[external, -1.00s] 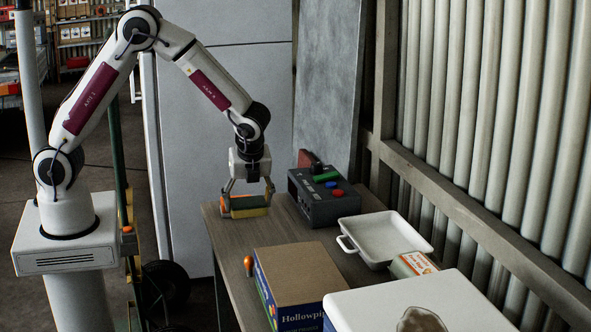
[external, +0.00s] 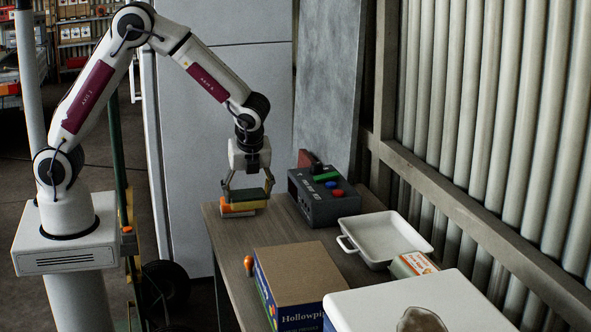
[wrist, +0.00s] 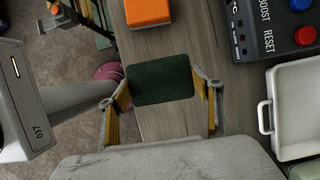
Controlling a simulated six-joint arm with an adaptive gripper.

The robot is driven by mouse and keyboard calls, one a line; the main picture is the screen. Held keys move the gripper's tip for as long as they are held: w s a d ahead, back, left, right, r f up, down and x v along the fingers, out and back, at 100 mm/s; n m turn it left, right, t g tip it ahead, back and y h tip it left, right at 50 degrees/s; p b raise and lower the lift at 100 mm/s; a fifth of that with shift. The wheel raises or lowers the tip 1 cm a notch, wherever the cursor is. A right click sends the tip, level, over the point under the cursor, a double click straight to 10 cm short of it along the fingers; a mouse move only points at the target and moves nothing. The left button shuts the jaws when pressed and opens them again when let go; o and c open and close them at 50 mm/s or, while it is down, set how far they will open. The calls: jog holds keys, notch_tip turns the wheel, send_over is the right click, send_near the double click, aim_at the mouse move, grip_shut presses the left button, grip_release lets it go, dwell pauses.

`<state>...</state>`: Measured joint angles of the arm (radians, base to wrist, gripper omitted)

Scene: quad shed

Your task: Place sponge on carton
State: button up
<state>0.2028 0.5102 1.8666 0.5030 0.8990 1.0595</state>
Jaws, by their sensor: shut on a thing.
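The sponge, a flat block with a dark green top (external: 247,194) and yellow underside, is between the fingers of my gripper (external: 248,190). My gripper is shut on it by its two ends, near the far end of the table. In the wrist view the sponge's green face (wrist: 160,80) fills the space between my fingers (wrist: 163,97). The carton (external: 298,272), a box with a plain brown top and blue printed sides, stands on the table nearer the camera, to the right of my gripper and apart from it.
An orange block (wrist: 148,11) lies on the table beyond the sponge. A grey button box (external: 318,200) and a white tray (external: 346,238) stand to the right. An orange-topped small object (external: 248,264) is beside the carton. A large white box (external: 415,300) stands in front.

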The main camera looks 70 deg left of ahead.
jog(key=w+d+r+m+t, duration=0.1)
jog(key=d+r+m, duration=0.15)
jog(key=d, duration=0.65)
jog(key=w+d+r+m+t, duration=0.1)
jog(key=d+m, duration=0.2)
jog(key=d, duration=0.7)
notch_tip(320, 180, up, 7)
jog(key=m+t+h, duration=0.2)
jog(key=m+h, duration=0.2)
jog(key=m, duration=0.8)
send_over(298, 271)
jog(key=shift+f, duration=0.1)
jog(key=shift+f, duration=3.15)
